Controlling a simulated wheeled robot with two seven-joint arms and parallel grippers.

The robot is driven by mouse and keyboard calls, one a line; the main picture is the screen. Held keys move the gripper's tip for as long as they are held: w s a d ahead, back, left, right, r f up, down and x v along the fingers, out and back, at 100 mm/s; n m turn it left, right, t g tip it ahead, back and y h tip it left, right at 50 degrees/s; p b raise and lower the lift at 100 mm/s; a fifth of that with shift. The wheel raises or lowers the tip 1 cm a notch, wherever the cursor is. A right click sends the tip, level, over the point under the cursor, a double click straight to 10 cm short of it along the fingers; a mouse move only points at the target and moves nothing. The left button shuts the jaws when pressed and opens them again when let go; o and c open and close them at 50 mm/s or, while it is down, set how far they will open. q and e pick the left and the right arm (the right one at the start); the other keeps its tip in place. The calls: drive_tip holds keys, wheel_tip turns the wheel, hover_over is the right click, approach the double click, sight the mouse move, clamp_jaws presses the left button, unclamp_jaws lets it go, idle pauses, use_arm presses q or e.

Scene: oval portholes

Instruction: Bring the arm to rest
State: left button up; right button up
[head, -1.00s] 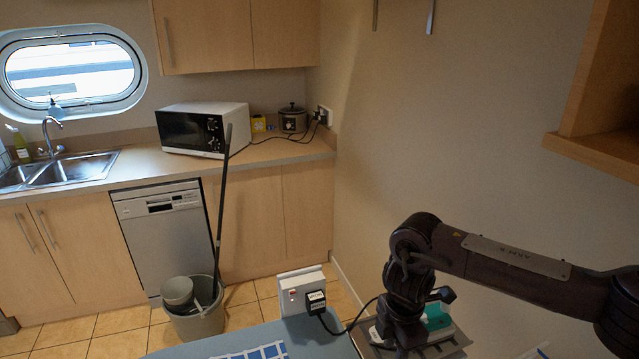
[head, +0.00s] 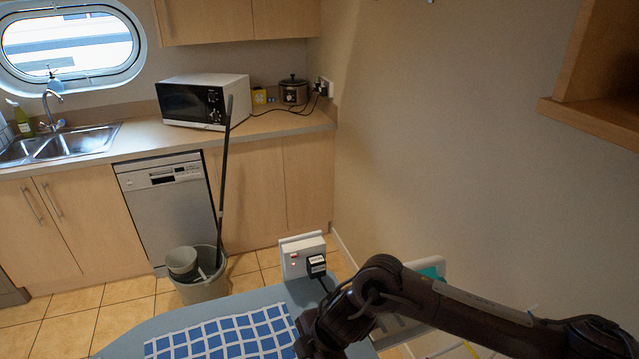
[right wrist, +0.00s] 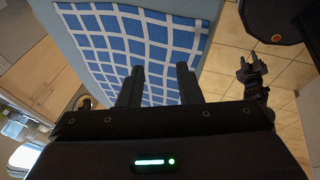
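My right arm (head: 450,308) reaches in from the right in the head view, low over the ironing board (head: 130,338). Its gripper end is at the bottom edge, beside the blue and white checked cloth (head: 225,338). In the right wrist view my right gripper (right wrist: 158,82) has its two fingers apart with nothing between them, and the cloth (right wrist: 120,45) lies beyond. What looks like my left gripper (right wrist: 250,68) shows small at the right of that view, prongs apart, over the floor. It is not in the head view.
A socket box (head: 300,256) with a black plug (head: 317,265) and cable sits at the board's far end. A teal and white thing (head: 432,272) is partly hidden behind my arm. A bucket (head: 200,284) holds a leaning pole. A wooden shelf (head: 595,120) juts out upper right.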

drive_tip(key=s+a+r+m+t+y, duration=0.3)
drive_tip(key=a+r+m+t+y, duration=0.15)
drive_tip(key=a+r+m, duration=0.35)
drive_tip(key=d+f+m+t+h, duration=0.15)
drive_tip(key=d+m+h, duration=0.55)
drive_tip(key=d, duration=0.9)
drive_tip(key=s+d+f+m+g+h, duration=0.1)
drive_tip(key=s+d+f+m+g, duration=0.15)
drive_tip(key=s+d, duration=0.4)
drive_tip(key=s+d+f+m+g+h, duration=0.1)
drive_tip(key=s+d+f+m+g, duration=0.1)
drive_tip(key=s+d+f+m, duration=0.45)
wheel_tip(320, 180, down, 30)
drive_tip(key=d+f+n+g+b, duration=0.1)
drive_tip(key=n+b, duration=0.2)
drive_tip(key=s+d+f+b, duration=0.1)
drive_tip(key=s+d+f, duration=0.1)
drive_tip(key=s+f, duration=0.7)
drive_tip(key=s+d+f+g+b, duration=0.1)
drive_tip(key=s+f, duration=0.8)
drive_tip(key=s, duration=0.1)
drive_tip(key=shift+s+d+f, duration=0.2)
drive_tip(key=shift+s+d, duration=0.1)
drive_tip(key=shift+d, duration=0.1)
